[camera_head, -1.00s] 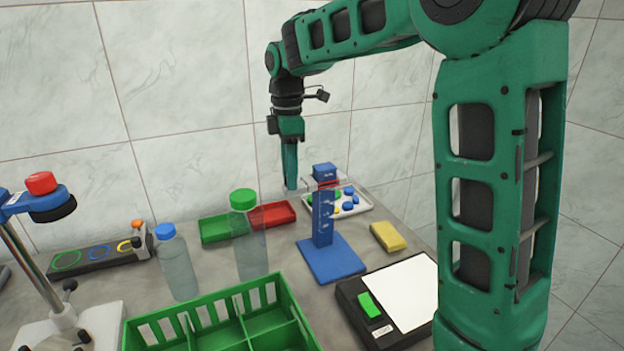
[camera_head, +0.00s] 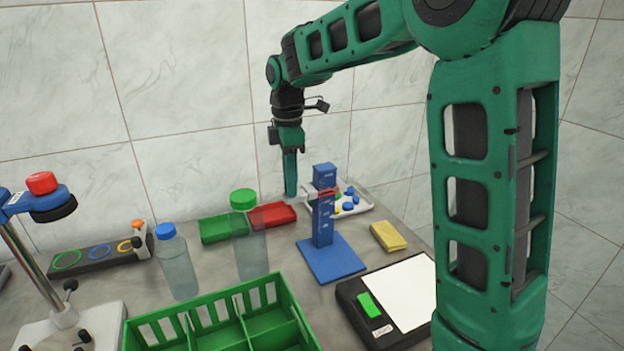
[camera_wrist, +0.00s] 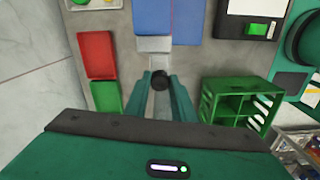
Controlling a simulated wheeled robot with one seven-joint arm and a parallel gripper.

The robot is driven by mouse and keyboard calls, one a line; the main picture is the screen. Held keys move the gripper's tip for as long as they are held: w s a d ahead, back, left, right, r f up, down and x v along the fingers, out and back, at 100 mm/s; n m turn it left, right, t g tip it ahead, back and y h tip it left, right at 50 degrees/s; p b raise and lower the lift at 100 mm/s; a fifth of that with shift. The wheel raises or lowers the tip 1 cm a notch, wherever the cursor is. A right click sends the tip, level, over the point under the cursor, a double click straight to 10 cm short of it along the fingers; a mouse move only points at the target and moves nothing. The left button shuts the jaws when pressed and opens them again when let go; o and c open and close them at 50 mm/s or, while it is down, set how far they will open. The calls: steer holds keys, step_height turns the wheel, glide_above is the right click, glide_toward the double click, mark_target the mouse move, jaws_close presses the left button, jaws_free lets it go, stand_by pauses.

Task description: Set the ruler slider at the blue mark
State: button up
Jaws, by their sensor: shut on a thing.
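The ruler stand is a blue upright post (camera_head: 323,222) on a flat blue base (camera_head: 332,260). The slider (camera_head: 311,193) is a pale piece around the upper post, with red lines by it. The blue mark cannot be made out against the blue post. My gripper (camera_head: 291,188) points down, just left of the post. In the wrist view its fingers (camera_wrist: 163,92) are closed around the slider's dark round knob (camera_wrist: 163,76). The slider's pale body (camera_wrist: 154,44) lies beyond the knob, with the blue stand (camera_wrist: 153,18) past it.
A red tray (camera_head: 275,215) and green tray (camera_head: 215,229) lie behind left. A clear bottle with green cap (camera_head: 243,198) stands left of the stand. A green crate (camera_head: 140,325) and scale (camera_head: 400,290) are in front. A yellow sponge (camera_head: 389,236) lies right.

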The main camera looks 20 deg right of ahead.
steer(key=shift+w+d+f, duration=0.1)
steer(key=shift+w+f, duration=0.1)
steer(key=shift+f, duration=1.8)
steer(key=o, duration=0.8)
steer(key=shift+o, duration=0.2)
steer(key=shift+s+r, duration=0.1)
steer(key=shift+r, duration=3.9)
